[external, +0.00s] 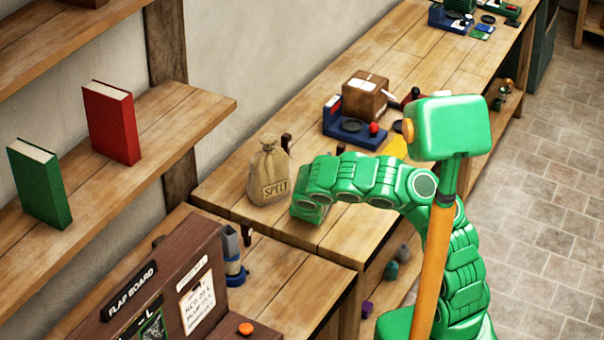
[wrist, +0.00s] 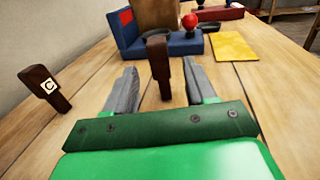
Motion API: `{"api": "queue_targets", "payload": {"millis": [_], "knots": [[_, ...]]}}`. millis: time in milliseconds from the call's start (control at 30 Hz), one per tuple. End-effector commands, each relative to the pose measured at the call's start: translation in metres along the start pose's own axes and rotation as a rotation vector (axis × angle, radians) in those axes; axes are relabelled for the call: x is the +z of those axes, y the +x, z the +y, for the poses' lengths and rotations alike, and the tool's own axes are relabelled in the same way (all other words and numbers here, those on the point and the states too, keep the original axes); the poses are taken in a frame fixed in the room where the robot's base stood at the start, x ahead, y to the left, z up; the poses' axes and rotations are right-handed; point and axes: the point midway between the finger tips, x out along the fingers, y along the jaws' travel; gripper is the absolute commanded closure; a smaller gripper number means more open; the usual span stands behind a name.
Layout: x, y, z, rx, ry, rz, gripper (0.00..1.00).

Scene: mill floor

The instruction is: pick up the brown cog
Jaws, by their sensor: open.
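A dark brown cog (wrist: 158,50) with a wide head and narrow shank stands upright on the bench in the wrist view. It shows in the gap between my gripper's (wrist: 160,72) two grey fingers, which are spread and do not appear to touch it. I cannot tell whether it is between the tips or just beyond them. A second dark brown cog (wrist: 45,88) with a pale "C" tag stands tilted to the left, outside the fingers. In the external view this cog (external: 287,142) shows beside the sack; my arm hides my fingertips there.
A blue device (external: 350,137) with a red knob and a brown box (external: 365,95) stand beyond the cogs. A yellow sheet (wrist: 248,46) lies to the right. A SPELT sack (external: 268,172) stands on the left. A flap board cabinet (external: 185,275) is at the front.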

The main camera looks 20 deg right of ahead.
Motion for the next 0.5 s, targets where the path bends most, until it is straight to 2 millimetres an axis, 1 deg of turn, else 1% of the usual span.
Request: {"api": "queue_targets", "payload": {"millis": [33,267,500], "knots": [[0.0,0.005,-0.001,-0.003,0.002,0.001,0.45],[0.003,0.022,0.0,-0.003,0.006,0.001,0.45],[0.009,0.053,-0.001,-0.005,0.007,0.001,0.45]]}}
